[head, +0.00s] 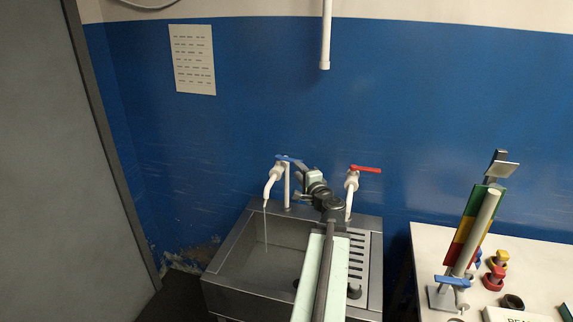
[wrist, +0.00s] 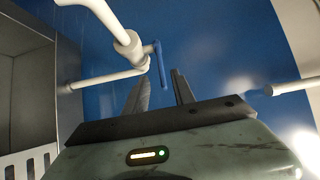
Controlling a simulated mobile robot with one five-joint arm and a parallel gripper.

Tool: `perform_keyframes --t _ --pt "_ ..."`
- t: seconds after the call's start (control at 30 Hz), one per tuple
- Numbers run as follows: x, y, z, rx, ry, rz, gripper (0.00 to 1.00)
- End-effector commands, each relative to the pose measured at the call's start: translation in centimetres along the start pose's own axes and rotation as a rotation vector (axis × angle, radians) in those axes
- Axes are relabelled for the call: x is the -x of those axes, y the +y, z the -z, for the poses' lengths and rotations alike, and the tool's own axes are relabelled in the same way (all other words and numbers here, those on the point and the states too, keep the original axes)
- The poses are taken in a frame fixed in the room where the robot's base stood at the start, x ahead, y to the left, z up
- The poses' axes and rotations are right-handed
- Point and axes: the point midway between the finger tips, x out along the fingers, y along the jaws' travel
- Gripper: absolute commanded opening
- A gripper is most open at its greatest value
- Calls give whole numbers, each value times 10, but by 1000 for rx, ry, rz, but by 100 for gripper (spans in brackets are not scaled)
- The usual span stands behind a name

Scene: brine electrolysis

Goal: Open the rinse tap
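The tap with the blue lever (head: 284,158) stands at the back left of the steel sink (head: 228,262). A thin stream of water falls from its white spout (head: 268,188). In the wrist view its blue lever (wrist: 161,64) hangs between my gripper's two fingers. My gripper (head: 301,166) is at the right end of this lever. In the wrist view my gripper (wrist: 160,76) is open, its fingers apart. I cannot tell whether they touch the lever.
A white pipe (head: 326,40) hangs down the blue wall above the sink. A grooved drainboard (head: 358,250) is right of the basin. A white table (head: 430,240) at right holds a tilted coloured stand (head: 470,228) and small red and yellow parts (head: 497,268).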

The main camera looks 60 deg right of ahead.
Motion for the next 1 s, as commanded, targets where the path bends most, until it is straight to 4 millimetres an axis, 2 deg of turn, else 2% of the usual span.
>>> perform_keyframes --t 0.07,0.27,0.37,0.6,0.7,0.93,0.97,1.0 --pt "4 2 11 -12 22 8 31" --pt "-4 0 11 -13 21 8 31" --pt "-18 -1 12 -12 19 8 31" --pt "-63 -1 13 -12 19 8 31" --pt "-74 -1 12 -12 20 7 31" --pt "-75 -1 12 -11 21 7 31" --pt "-74 -1 12 -11 21 7 28" --pt "-74 -1 12 -11 21 7 17"
